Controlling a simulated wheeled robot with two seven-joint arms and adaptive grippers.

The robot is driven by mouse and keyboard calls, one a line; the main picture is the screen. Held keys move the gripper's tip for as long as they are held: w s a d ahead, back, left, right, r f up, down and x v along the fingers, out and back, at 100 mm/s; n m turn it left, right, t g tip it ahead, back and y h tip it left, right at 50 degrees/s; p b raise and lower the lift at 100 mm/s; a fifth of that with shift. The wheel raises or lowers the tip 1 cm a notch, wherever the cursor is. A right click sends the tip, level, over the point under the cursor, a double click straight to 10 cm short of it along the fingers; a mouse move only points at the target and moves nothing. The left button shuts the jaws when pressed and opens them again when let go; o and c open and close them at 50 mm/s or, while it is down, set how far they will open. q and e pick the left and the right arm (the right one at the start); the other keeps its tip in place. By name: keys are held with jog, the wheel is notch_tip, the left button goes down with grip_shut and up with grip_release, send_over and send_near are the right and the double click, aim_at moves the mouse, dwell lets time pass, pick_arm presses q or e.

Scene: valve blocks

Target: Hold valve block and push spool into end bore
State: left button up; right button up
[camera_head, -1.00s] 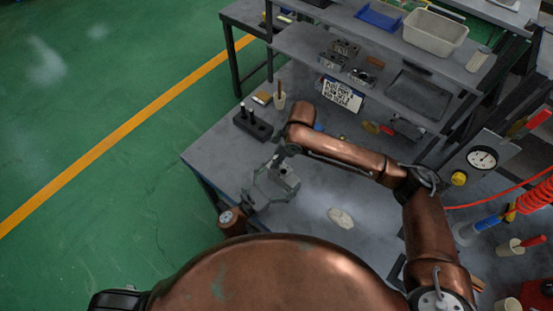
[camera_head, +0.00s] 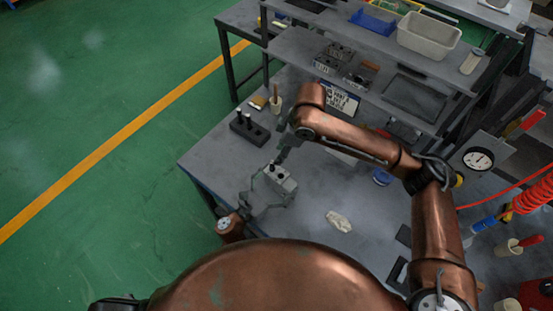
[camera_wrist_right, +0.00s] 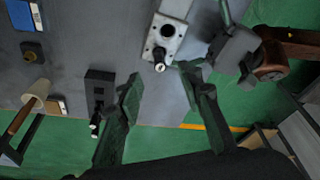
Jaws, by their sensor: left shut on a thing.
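The grey valve block (camera_head: 281,180) sits at my left gripper (camera_head: 262,193), which is shut on it over the bench. In the right wrist view the block (camera_wrist_right: 169,20) shows at top centre with a dark round hole in its face. A dark spool with a bright tip (camera_wrist_right: 159,61) sticks out at the block's near end; how deep it sits I cannot tell. My right gripper (camera_wrist_right: 161,77) is open, its two fingers apart on either side below the spool, not visibly touching it. It is above the block in the head view (camera_head: 280,157).
A black stand (camera_head: 250,128) with dark spools stands near the bench's left edge. A cup with a brush (camera_head: 275,104) stands behind it. A pale cloth (camera_head: 339,221) lies on the bench. Shelves with a grey bin (camera_head: 429,35) and a gauge (camera_head: 479,158) stand at the back and right.

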jog(key=shift+v, duration=1.35)
pick_arm(q)
jog(key=o, duration=1.8)
jog(key=shift+c, duration=0.2)
jog(key=shift+a, duration=0.1)
